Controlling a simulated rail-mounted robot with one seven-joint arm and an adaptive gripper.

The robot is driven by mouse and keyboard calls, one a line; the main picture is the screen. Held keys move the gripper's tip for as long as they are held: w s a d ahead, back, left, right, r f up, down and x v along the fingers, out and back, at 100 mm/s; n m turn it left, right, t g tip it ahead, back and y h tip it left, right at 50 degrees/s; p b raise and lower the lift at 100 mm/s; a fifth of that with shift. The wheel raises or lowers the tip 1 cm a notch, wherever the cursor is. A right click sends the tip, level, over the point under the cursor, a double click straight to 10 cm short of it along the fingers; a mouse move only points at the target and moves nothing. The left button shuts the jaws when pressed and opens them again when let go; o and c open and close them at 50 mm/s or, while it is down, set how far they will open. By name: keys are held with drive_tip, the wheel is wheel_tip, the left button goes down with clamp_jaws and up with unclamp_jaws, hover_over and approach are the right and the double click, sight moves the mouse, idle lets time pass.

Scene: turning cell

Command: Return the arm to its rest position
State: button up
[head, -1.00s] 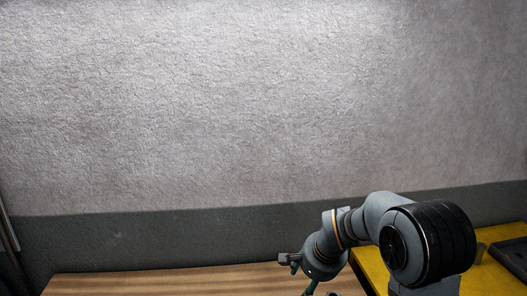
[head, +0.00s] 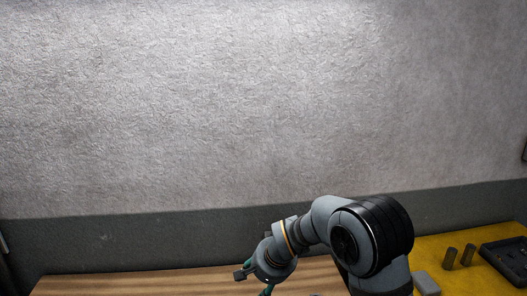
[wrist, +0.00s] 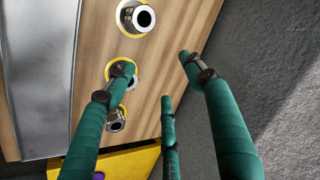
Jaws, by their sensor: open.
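My gripper (wrist: 158,72) has green, jointed fingers that are spread apart in the wrist view, with nothing held between them. In the head view my arm reaches left, low over the wooden table (head: 150,284). In the wrist view several round metal fittings (wrist: 143,17) with yellow rings sit on the wooden surface. The left finger overlaps one of them in the picture; I cannot tell how far apart they are.
A yellow table (head: 430,247) at the right holds a dark tray (head: 507,256), two short dark cylinders (head: 450,257) and a grey block (head: 426,284). A grey metal strip (wrist: 42,70) lies beside the fittings. The wall behind is bare, with free air above the tables.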

drive_tip(key=d+m+p, duration=0.1)
drive_tip(key=d+p, duration=0.1)
drive_tip(key=d, duration=0.6)
drive_tip(key=shift+d+r+h, duration=0.25)
drive_tip(key=shift+r+h, duration=0.15)
drive_tip(key=shift+r, duration=0.05)
idle(0.3)
